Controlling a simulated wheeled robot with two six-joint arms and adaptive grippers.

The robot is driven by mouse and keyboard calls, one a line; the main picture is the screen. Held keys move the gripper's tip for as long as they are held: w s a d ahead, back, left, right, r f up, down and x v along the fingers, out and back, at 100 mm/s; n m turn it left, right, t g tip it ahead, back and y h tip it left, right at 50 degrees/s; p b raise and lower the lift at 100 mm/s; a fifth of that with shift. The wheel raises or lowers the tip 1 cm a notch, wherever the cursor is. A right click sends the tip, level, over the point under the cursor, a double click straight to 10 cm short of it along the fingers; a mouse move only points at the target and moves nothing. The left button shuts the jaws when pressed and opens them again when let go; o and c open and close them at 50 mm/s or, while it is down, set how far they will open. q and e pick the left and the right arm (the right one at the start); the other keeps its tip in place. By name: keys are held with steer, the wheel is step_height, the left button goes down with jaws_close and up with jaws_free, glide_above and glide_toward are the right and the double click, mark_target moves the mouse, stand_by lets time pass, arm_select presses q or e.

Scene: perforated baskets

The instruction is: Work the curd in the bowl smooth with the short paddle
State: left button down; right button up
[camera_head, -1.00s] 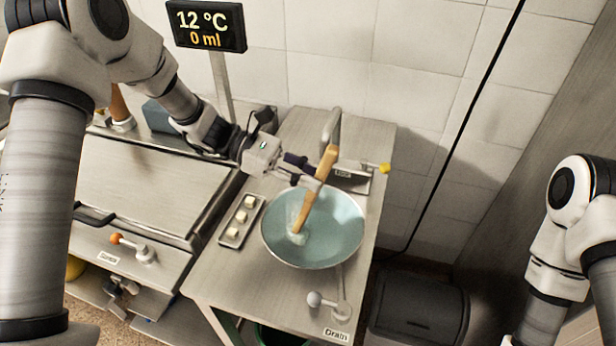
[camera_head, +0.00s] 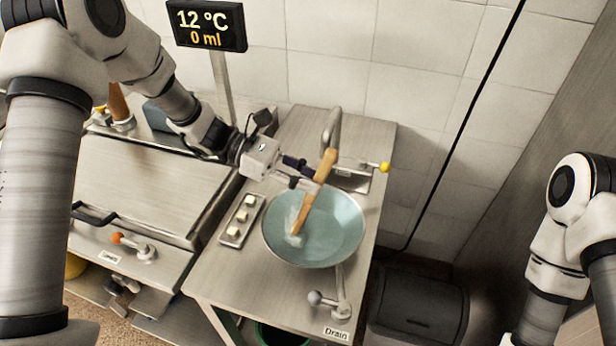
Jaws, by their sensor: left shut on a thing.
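A wide pale blue-green bowl (camera_head: 335,235) stands on the steel counter. My left gripper (camera_head: 312,183) is above the bowl's far left rim, shut on the wooden short paddle (camera_head: 326,165). The paddle is tilted, its handle end up and its lower end down in the bowl, left of the middle. A whitish translucent patch, which looks like the curd (camera_head: 292,222), lies around the paddle's lower end. How smooth it is cannot be told. My right gripper is out of view; only part of the right arm shows at the right edge.
A small tray (camera_head: 231,237) with white cubes lies left of the bowl. A faucet (camera_head: 331,125) and yellow-knobbed lever (camera_head: 384,167) stand behind it. A drain lever (camera_head: 316,299) is in front. A display (camera_head: 207,25) reads 12 °C, 0 ml. A dark bin (camera_head: 420,310) stands right of the counter.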

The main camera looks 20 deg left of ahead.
arm_select(q)
step_height(320, 180, up, 9)
steer(key=p, duration=0.6)
steer(key=shift+p, duration=0.4)
steer(key=shift+f, duration=0.15)
steer(key=shift+s+a+f+b, duration=0.1)
steer(key=shift+s+f+b, duration=0.1)
steer(key=shift+f+b, duration=1.6)
steer(key=shift+s+f+b, duration=0.2)
steer(key=shift+f+b, duration=0.95)
steer(key=shift+f, duration=1.2)
steer(key=shift+f, duration=0.15)
steer(key=shift+s, duration=0.1)
steer(key=shift+s, duration=0.5)
steer(key=shift+w, duration=0.95)
steer(key=shift+s, duration=0.2)
